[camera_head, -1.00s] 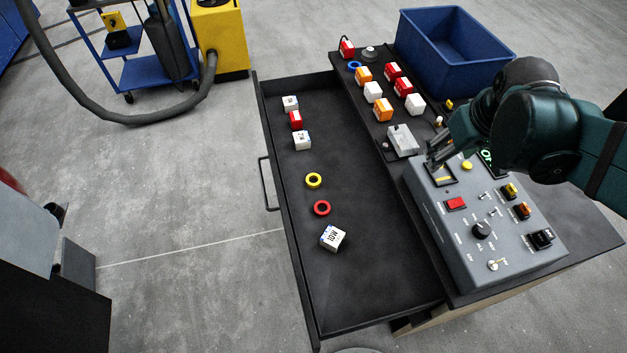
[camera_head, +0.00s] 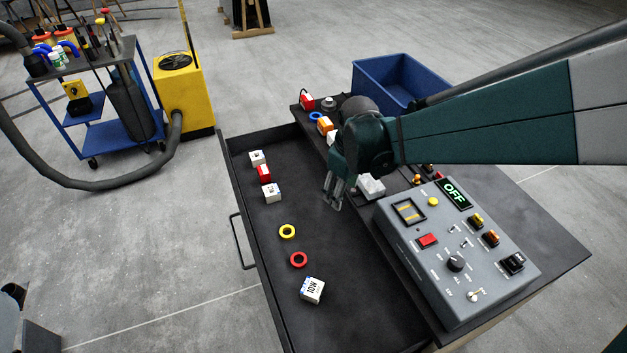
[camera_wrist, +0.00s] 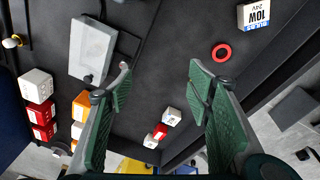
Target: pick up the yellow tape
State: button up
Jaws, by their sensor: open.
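The yellow tape (camera_head: 287,231) is a small ring lying flat on the floor of the open black drawer (camera_head: 330,300). A red tape ring (camera_head: 299,260) lies just in front of it; it also shows in the wrist view (camera_wrist: 221,52). My gripper (camera_head: 334,203) is open and empty, pointing down above the drawer's right side, to the right of the yellow tape and apart from it. In the wrist view my open gripper (camera_wrist: 158,68) has bare dark drawer floor between its fingertips. The yellow tape is not clearly visible there; the right finger may hide it.
A white 10W box (camera_head: 312,290) lies in front of the rings; white and red boxes (camera_head: 264,174) lie behind. A grey control panel (camera_head: 460,250) and a light grey block (camera_head: 371,187) stand right of the drawer. A blue bin (camera_head: 385,80) is at the back.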

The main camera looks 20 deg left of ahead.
jog(key=s+a+f+n+g, duration=0.1)
jog(key=s+a+f+n, duration=0.15)
jog(key=a+f, duration=0.7)
jog(key=n+h, duration=0.1)
jog(key=n, duration=0.2)
send_over(287, 231)
jog(key=shift+g, duration=0.3)
notch_tip(287, 231, down, 6)
jog(key=shift+f+p, duration=0.1)
jog(key=shift+p, duration=0.25)
jog(key=shift+f, duration=1.25)
jog(key=shift+a+f+b, duration=0.1)
jog(key=shift+f+b, duration=0.8)
jog(key=shift+f, duration=1.75)
